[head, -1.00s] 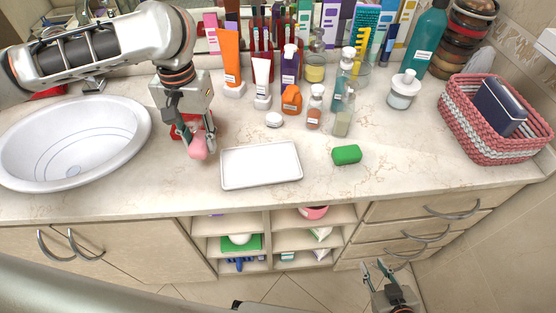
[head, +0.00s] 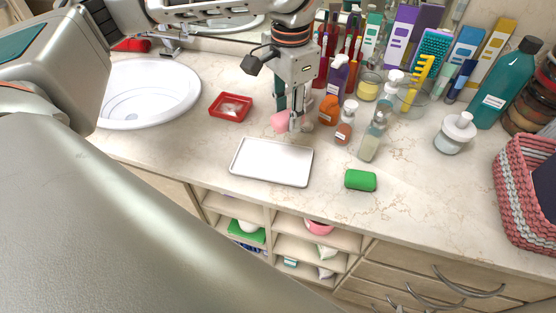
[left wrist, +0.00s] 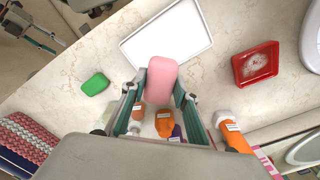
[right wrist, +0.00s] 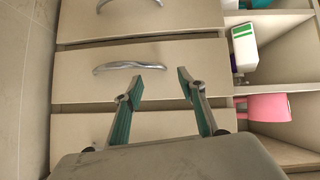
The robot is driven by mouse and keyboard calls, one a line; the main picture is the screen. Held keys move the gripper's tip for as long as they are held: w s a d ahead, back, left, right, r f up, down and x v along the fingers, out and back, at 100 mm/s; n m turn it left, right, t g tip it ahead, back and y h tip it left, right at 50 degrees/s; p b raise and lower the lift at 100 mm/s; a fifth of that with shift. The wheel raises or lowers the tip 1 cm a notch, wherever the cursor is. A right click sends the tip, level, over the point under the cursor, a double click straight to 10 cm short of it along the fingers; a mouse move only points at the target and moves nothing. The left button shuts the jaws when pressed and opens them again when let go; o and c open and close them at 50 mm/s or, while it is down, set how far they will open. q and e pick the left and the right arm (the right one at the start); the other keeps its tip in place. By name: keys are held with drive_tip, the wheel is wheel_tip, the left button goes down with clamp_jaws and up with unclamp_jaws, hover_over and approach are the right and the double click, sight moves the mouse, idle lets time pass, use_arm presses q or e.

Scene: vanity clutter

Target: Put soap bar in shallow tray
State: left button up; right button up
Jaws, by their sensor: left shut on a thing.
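The pink soap bar (head: 281,121) is held between the fingers of my left gripper (head: 290,124), above the counter just behind the white shallow tray (head: 271,163). In the left wrist view the soap bar (left wrist: 160,80) sits between the fingertips of the left gripper (left wrist: 161,90), and its far end borders the edge of the tray (left wrist: 165,35) in the picture. The tray is empty. My right gripper (right wrist: 160,85) is open and empty in front of the drawer fronts, below the counter.
A red dish (head: 231,107) with whitish residue lies left of the left gripper. A green block (head: 360,180) lies right of the tray. Several bottles, including an orange one (head: 329,109), stand close on the right. A woven basket (head: 525,200) is at far right.

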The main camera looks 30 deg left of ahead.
use_arm(q)
drive_tip(key=r+m, duration=0.3)
drive_tip(key=s+r+m, duration=0.1)
drive_tip(key=r+m, duration=0.1)
drive_tip(key=r, duration=0.1)
drive_tip(key=s+r+m, duration=0.1)
drive_tip(key=r+m, duration=0.2)
drive_tip(key=shift+d+m, duration=0.3)
drive_tip(key=shift+d, duration=0.05)
drive_tip(key=shift+s, duration=0.1)
drive_tip(key=b, duration=0.1)
hover_over(284, 163)
drive_tip(key=shift+m, duration=0.3)
wheel_tip(284, 163, down, 8)
drive_tip(key=shift+s+f, duration=0.1)
wheel_tip(284, 163, down, 8)
drive_tip(key=shift+d+r+b, duration=0.1)
drive_tip(key=shift+r+b, duration=0.1)
drive_tip(key=shift+b, duration=0.75)
wheel_tip(284, 163, down, 3)
drive_tip(key=shift+f+b, duration=0.1)
drive_tip(key=shift+b, duration=0.4)
drive_tip(key=shift+f, duration=0.35)
use_arm(e)
drive_tip(key=shift+w+a+f+y, duration=0.4)
drive_tip(key=shift+w+a+f, duration=0.2)
drive_tip(key=shift+a, duration=0.15)
